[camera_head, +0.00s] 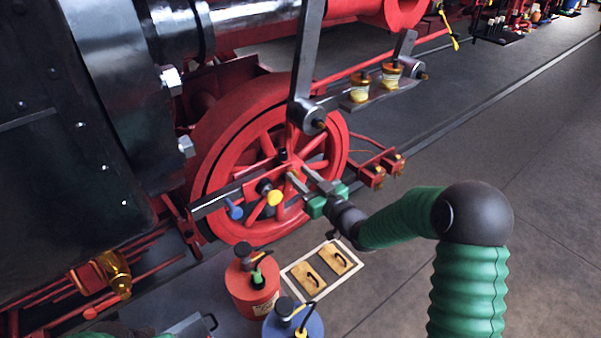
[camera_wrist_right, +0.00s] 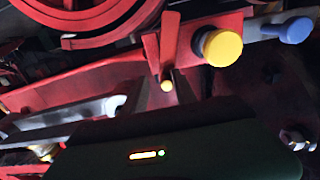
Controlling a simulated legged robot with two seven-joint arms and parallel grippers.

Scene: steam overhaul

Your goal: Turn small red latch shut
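A narrow red strip with a small brass knob at its lower end, which looks like the small red latch (camera_wrist_right: 168,45), hangs tilted slightly in the right wrist view. My right gripper (camera_head: 297,178) reaches in front of the red wheel (camera_head: 225,130) in the head view. Its two grey fingers look apart, one on either side of the knob in the right wrist view (camera_wrist_right: 167,92). I cannot tell whether they touch it. In the head view the latch is hard to make out behind the fingers.
A yellow knob (camera_head: 274,197) and a blue knob (camera_head: 235,212) sit close beside the gripper. A grey rod (camera_head: 305,70) stands above. Red can (camera_head: 250,290), blue can (camera_head: 300,322) and a tray (camera_head: 292,273) are below. Open floor lies to the right.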

